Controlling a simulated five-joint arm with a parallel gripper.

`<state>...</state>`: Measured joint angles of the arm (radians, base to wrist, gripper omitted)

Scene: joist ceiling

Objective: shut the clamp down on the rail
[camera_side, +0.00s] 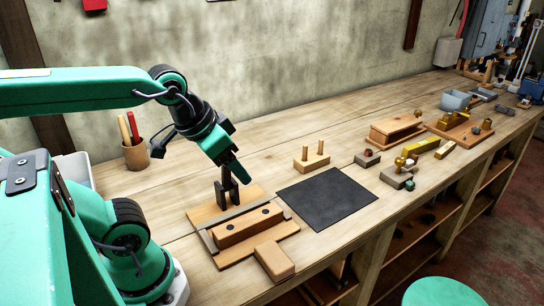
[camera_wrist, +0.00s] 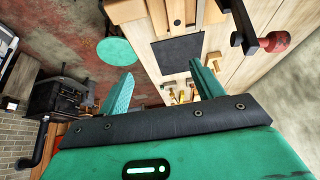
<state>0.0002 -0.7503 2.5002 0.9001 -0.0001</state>
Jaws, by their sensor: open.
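The clamp (camera_side: 227,188) is a dark piece standing upright at the back of a wooden base board (camera_side: 281,228). In the wrist view the clamp's dark arm (camera_wrist: 240,25) has a red knob (camera_wrist: 274,42), to the right of my right finger. A wooden bar with two dark holes (camera_side: 236,229) lies on the board beside a grey strip; I cannot tell which is the rail. The clamp's arm is raised, clear of the bar. My gripper (camera_side: 238,170) is open just above and beside the clamp, partly hiding it. In the wrist view nothing lies between the fingers (camera_wrist: 163,85).
A wooden block (camera_side: 274,261) sits at the board's front edge. A black mat (camera_side: 327,198) lies to its right, with a two-peg block (camera_side: 311,157) behind. A pencil cup (camera_side: 136,155) stands at the left. Several wooden and metal pieces stand farther right along the bench.

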